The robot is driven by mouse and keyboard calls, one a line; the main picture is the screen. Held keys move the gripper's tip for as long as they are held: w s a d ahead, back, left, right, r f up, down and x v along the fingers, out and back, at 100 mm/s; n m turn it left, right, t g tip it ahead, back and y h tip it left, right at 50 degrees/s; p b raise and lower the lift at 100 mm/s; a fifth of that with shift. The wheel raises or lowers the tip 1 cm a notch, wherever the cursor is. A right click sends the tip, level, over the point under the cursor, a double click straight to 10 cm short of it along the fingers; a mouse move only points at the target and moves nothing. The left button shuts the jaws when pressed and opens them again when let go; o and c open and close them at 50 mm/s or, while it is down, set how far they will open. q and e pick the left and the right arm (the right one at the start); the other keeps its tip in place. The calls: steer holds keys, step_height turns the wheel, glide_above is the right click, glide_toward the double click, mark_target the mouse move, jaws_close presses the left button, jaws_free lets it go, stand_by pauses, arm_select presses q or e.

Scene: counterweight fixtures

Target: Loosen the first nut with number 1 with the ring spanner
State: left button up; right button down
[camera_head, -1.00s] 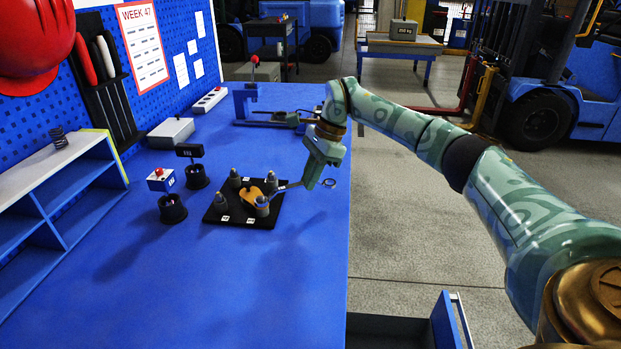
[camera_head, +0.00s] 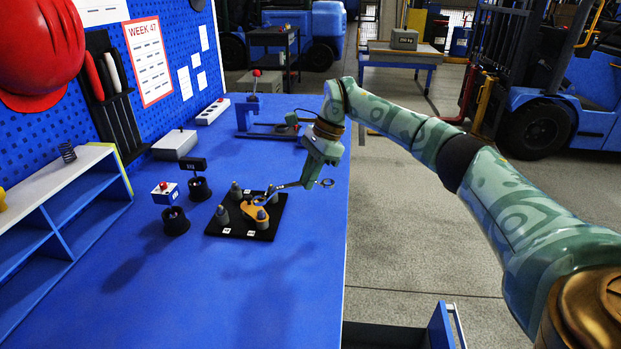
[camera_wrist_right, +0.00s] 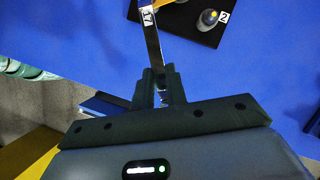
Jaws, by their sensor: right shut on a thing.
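My right gripper (camera_head: 305,183) is shut on the ring spanner (camera_head: 288,185), beside the right side of the black plate (camera_head: 241,234). The spanner also shows in the wrist view (camera_wrist_right: 152,42), between the fingers (camera_wrist_right: 160,88), with its far end cut off. In the head view its far end is over the plate near the front right post (camera_head: 262,217); whether it touches a nut I cannot tell. Several grey posts and an orange piece (camera_head: 250,210) stand on the plate. A label "2" (camera_wrist_right: 224,17) shows by one post in the wrist view; number 1 is unreadable. My left gripper is not in view.
Two black round holders (camera_head: 175,221) and a red-button box (camera_head: 165,192) stand left of the plate. A shelf (camera_head: 62,198) is at the left. The front of the blue table (camera_head: 250,300) is clear.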

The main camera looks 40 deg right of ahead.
steer(key=shift+r+p, duration=0.9)
steer(key=shift+r, duration=0.65)
steer(key=shift+f, duration=0.1)
